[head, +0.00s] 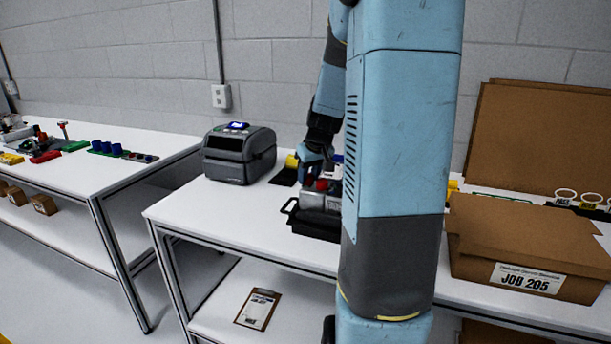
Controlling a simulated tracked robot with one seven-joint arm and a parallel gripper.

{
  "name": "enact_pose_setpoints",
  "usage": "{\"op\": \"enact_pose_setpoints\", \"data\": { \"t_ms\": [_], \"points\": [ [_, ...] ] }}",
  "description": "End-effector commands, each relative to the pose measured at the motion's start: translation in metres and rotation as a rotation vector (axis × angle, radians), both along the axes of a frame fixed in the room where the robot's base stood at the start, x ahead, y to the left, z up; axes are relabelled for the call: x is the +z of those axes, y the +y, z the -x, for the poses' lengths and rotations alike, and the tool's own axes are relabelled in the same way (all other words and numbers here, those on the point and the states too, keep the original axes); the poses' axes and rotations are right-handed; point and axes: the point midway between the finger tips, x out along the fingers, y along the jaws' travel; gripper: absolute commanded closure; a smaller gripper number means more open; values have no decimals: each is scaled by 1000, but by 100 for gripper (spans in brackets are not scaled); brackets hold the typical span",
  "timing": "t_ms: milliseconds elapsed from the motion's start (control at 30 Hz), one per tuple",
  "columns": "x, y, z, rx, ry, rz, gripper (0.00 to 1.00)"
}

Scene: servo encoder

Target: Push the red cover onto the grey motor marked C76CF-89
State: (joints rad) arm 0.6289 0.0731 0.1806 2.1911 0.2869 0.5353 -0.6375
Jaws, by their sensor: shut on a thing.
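My gripper (317,178) points down over the middle bench and is shut on the red cover (321,185), of which only a small part shows. A grey motor (313,200) lies in a black holder (309,221) just below my gripper. The cover is at the top of the motor; I cannot tell whether they touch or how far it is on. The motor's marking is too small to read. My arm hides the right side of the motor and holder.
A dark label printer (239,154) stands left of the holder. A yellow part (291,161) sits behind the holder. A cardboard box marked JOB 205 (527,245) stands on the right. The bench top (215,208) is clear at front left. Another bench (110,180) stands further left.

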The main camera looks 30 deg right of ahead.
Motion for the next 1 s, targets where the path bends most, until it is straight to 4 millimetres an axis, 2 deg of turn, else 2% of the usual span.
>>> {"op": "enact_pose_setpoints", "data": {
  "t_ms": [967, 1000],
  "points": [
    [-9, 0, 0, -1, 1, 0, 93],
    [-9, 0, 0, -1, 1, 0, 64]
  ]
}}
